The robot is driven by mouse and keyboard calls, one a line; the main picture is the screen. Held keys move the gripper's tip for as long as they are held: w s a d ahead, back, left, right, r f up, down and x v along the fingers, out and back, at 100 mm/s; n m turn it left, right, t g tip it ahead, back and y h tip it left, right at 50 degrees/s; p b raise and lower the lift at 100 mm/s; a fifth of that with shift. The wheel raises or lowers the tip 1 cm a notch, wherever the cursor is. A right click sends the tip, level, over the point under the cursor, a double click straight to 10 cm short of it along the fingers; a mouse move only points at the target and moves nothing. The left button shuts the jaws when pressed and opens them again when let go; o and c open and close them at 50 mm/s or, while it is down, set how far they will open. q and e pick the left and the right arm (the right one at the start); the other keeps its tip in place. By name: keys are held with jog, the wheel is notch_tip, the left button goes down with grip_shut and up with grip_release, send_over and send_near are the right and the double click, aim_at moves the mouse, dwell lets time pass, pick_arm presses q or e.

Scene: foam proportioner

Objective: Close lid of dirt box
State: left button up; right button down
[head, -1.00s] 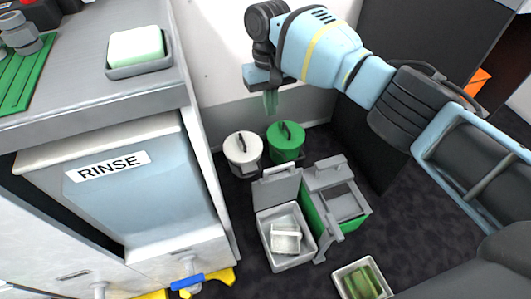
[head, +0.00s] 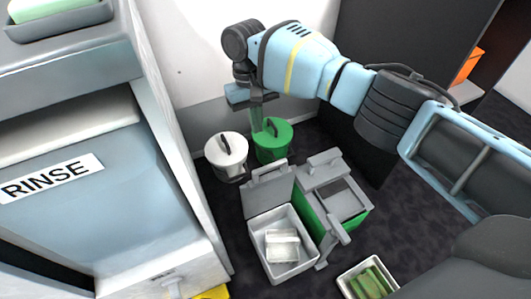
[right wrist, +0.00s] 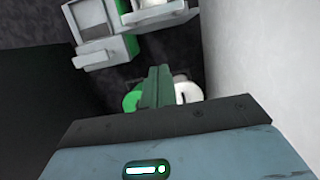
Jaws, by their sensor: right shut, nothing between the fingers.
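A grey box (head: 255,240) stands open on the dark floor in the head view, with its lid (head: 270,188) raised at the back. A white block (head: 282,245) lies inside it. No label shows on this box. My right gripper (head: 257,125) is shut and empty, pointing down, behind the raised lid in the picture and overlapping the green bucket. I cannot tell whether it touches the bucket. In the right wrist view its fingers (right wrist: 157,86) are together, with the boxes beyond. My left gripper is not in view.
A green box with a grey top (head: 325,170) stands right beside the grey box. A white lidded bucket (head: 226,150) and a green lidded bucket (head: 281,143) stand behind, near the wall. A small tray (head: 347,277) lies front right. A RINSE cabinet (head: 90,225) fills the left.

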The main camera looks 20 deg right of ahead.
jog(key=s+f+b, duration=0.2)
jog(key=s+f, duration=0.3)
jog(key=f, duration=0.1)
jog(key=shift+s, duration=0.2)
jog(key=shift+d, duration=0.1)
dwell(0.5)
